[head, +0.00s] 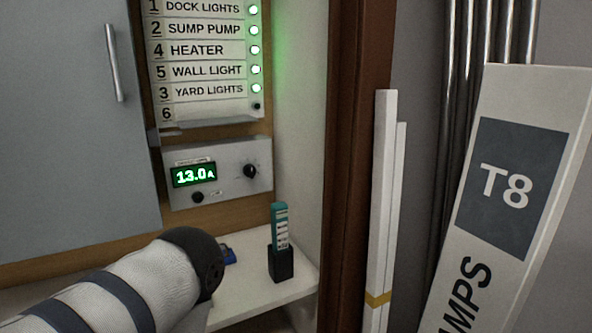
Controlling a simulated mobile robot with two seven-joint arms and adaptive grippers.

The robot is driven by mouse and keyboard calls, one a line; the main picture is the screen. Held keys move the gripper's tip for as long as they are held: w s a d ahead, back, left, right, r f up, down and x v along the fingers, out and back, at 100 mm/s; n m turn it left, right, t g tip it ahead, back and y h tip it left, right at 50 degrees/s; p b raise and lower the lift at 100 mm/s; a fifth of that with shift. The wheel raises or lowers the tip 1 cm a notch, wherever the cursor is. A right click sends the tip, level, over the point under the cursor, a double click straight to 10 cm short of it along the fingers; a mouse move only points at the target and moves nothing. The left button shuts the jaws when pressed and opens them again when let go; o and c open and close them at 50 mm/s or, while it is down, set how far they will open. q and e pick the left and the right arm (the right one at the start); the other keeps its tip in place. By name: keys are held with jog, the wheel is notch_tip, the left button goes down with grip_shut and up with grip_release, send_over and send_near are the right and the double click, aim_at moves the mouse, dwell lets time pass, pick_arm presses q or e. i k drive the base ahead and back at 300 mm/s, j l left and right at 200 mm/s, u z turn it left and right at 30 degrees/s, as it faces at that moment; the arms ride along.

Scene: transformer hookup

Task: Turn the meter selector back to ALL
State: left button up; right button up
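The meter panel (232,187) is a grey plate on the cabinet's back wall, and its green display (194,175) reads 13.0 A. The selector knob (251,171) is a black knob at the panel's right. Its markings are too small to read, so I cannot tell its setting. A smaller black knob or button (197,197) sits below the display. A white, dark-banded arm link of mine comes in from the lower left, below the panel and apart from the selector in the picture. Neither gripper's fingers show.
Above the meter, a labelled circuit list (205,70) has green lamps lit beside all rows but blank row 6. A teal-topped black holder (281,245) and a blue item (229,256) are on the white shelf (295,290). A grey door (70,120) is left; a T8 lamp box (515,185) right.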

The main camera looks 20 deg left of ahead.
aim_at(249, 170)
jog(key=u, duration=1.25)
